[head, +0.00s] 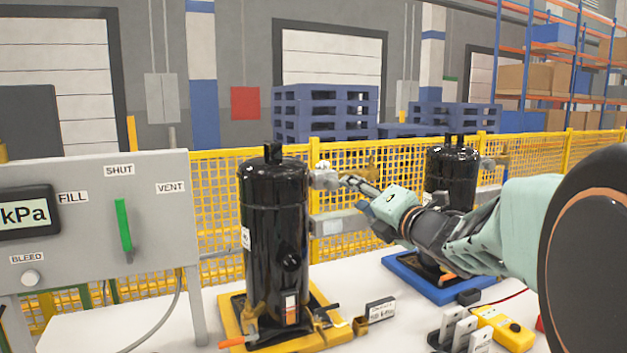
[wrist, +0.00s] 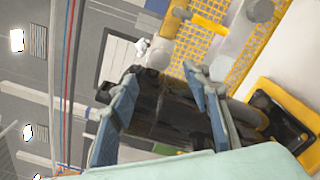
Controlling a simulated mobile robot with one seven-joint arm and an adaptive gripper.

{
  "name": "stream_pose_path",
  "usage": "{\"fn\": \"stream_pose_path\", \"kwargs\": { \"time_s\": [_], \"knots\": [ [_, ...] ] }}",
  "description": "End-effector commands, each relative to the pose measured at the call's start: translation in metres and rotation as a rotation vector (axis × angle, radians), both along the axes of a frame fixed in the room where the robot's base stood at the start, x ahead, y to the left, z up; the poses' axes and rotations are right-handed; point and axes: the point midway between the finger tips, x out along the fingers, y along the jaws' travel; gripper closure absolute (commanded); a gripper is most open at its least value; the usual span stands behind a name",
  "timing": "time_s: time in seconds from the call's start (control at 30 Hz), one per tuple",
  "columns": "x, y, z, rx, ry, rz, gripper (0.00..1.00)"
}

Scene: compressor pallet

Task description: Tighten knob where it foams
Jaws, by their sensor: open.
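A black compressor (head: 273,230) stands upright on a yellow base (head: 232,318). A pale grey knob-like fitting (head: 326,180) sticks out at its upper right, with a small white foam-like patch (head: 320,167) on it. In the wrist view the fitting (wrist: 158,54) lies just beyond the fingertips, with a white clump (wrist: 142,46) beside it. My gripper (head: 357,194) is open and empty, just right of the fitting; contact cannot be told. Its two fingers spread apart in the wrist view (wrist: 160,76). A second black compressor (head: 452,178) with a similar fitting (head: 487,164) stands behind my gripper.
A grey panel (head: 160,225) at left has a kPa gauge (head: 25,213) and a green lever (head: 123,225) standing vertical below SHUT. The second compressor's blue base (head: 425,285), a yellow box (head: 505,328) and small fittings occupy the table. A yellow mesh fence (head: 215,205) runs behind.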

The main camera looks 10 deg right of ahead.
Motion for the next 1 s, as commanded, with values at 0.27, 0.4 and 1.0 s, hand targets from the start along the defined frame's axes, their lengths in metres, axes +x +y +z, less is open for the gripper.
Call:
{"fn": "stream_pose_path", "kwargs": {
  "time_s": [0.27, 0.4, 1.0],
  "knots": [
    [0.047, 0.017, -0.002, 0.006, 0.001, 0.003, 0.56],
    [0.070, 0.025, -0.002, 0.005, 0.002, 0.004, 0.56],
    [0.095, 0.032, 0.000, 0.005, 0.001, 0.001, 0.58]
  ]
}}
